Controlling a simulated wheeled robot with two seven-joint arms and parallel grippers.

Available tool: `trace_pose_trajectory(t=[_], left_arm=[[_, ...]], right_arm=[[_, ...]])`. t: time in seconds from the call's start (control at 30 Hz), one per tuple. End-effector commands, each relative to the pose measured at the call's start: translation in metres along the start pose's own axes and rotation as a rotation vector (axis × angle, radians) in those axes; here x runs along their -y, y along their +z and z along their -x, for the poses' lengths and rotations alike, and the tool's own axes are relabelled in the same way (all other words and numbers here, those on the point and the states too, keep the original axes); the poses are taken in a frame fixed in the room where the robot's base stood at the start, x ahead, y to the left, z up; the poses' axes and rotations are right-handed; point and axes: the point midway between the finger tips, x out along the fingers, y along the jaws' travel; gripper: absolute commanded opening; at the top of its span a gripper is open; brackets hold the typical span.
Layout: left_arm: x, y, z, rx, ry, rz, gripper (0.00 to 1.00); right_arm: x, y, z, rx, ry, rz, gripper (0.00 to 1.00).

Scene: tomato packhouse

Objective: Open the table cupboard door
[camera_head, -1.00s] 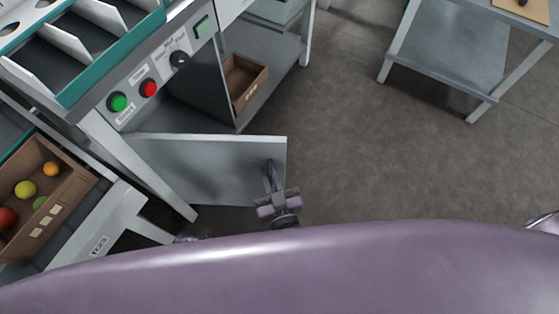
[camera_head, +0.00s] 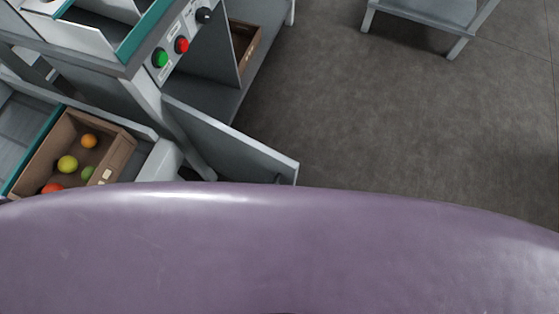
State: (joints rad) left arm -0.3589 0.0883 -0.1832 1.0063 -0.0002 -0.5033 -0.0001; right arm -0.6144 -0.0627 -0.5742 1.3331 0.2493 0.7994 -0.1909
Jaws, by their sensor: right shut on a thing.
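The grey table cupboard door (camera_head: 230,140) stands swung out from the table at an angle, and its free edge points toward me at the lower right. Behind it the cupboard (camera_head: 228,100) is open, with its floor in view. Only a small dark bit of my right gripper (camera_head: 278,179) shows at the door's face near the free edge, where the handle is. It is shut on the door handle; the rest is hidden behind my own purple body. My left gripper is not in view.
A brown crate (camera_head: 246,45) stands inside the cupboard. A box of fruit (camera_head: 115,155) is at the left. Green and red buttons (camera_head: 171,52) sit on the table's front. The floor (camera_head: 400,120) to the right is clear up to a grey table (camera_head: 430,12).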

Motion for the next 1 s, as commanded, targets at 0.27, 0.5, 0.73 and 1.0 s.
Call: trace_pose_trajectory(t=[0.27, 0.5, 0.73, 1.0], left_arm=[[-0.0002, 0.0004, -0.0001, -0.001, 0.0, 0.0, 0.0], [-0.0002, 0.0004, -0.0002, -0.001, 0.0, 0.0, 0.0], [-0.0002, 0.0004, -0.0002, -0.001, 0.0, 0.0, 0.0], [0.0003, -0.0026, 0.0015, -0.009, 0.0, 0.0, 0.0]], right_arm=[[0.0052, -0.0001, 0.0024, 0.0, -0.006, -0.003, 0.0], [0.0053, -0.0001, 0.0022, 0.001, -0.006, -0.004, 0.14], [0.0046, 0.0, 0.0022, 0.001, -0.005, -0.002, 0.15], [0.0015, -0.0003, 0.0011, 0.001, -0.005, -0.002, 0.15]])
